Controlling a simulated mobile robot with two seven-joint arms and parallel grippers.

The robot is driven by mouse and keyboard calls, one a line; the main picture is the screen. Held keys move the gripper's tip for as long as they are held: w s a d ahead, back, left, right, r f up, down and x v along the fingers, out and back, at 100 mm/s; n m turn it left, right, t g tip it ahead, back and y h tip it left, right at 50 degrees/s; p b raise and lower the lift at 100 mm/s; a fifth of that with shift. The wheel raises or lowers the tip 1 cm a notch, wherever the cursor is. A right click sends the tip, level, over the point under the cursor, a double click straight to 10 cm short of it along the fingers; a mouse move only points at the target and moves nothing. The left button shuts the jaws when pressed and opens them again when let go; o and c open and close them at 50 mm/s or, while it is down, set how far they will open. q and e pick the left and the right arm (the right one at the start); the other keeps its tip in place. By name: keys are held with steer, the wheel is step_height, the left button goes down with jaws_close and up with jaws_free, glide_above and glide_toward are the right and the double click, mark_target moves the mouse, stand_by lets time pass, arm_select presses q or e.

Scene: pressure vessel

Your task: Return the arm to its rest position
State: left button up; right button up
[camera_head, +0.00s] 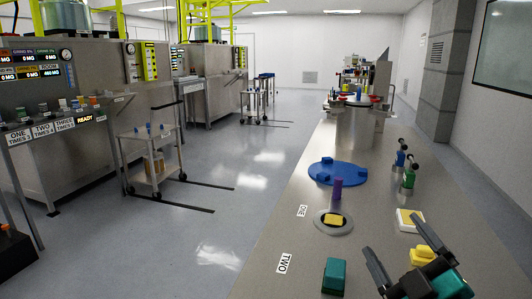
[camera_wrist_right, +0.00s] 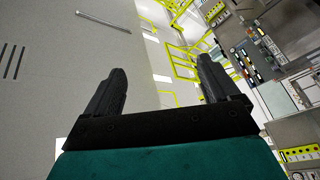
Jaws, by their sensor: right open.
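My right gripper (camera_head: 395,238) is at the lower right of the head view, above the near end of the long grey table (camera_head: 270,245). Its two dark fingers are spread apart with nothing between them. In the right wrist view the gripper (camera_wrist_right: 160,72) also shows open and empty, its black fingers apart in front of a teal body. Beyond the fingers that view shows a light wall, yellow frames and machine panels, tilted. My left gripper is in neither view.
On the table are a teal block (camera_head: 334,274), a round plate (camera_head: 345,228) with a yellow block, a purple cylinder (camera_head: 337,187), a blue disc (camera_head: 324,172) and a white-and-yellow block (camera_head: 405,221). A wheeled cart (camera_head: 152,160) stands left. Floor (camera_head: 215,235) between is clear.

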steer(key=s+d+f+m+g+h, duration=0.35)
steer(key=f+m+g+h, duration=0.2)
steer(key=f, duration=0.35)
steer(key=s+a+f+m+g+y, duration=0.35)
steer(key=s+f+g, duration=0.75)
steer(key=s+f, duration=0.55)
arm_select(q)
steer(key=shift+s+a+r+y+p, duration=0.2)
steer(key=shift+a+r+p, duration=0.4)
steer(key=shift+p, duration=0.65)
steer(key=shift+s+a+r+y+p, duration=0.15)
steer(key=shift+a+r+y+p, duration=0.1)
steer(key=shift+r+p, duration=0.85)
arm_select(e)
steer(key=w+a+f+t, duration=0.2)
steer(key=w+a+t, duration=0.1)
steer(key=w+t, duration=0.3)
steer(key=shift+w+f+t+y, duration=0.3)
steer(key=shift+t+y, duration=0.1)
steer(key=shift+t, duration=0.15)
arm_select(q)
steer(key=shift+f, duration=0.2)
arm_select(e)
steer(key=shift+a, duration=0.1)
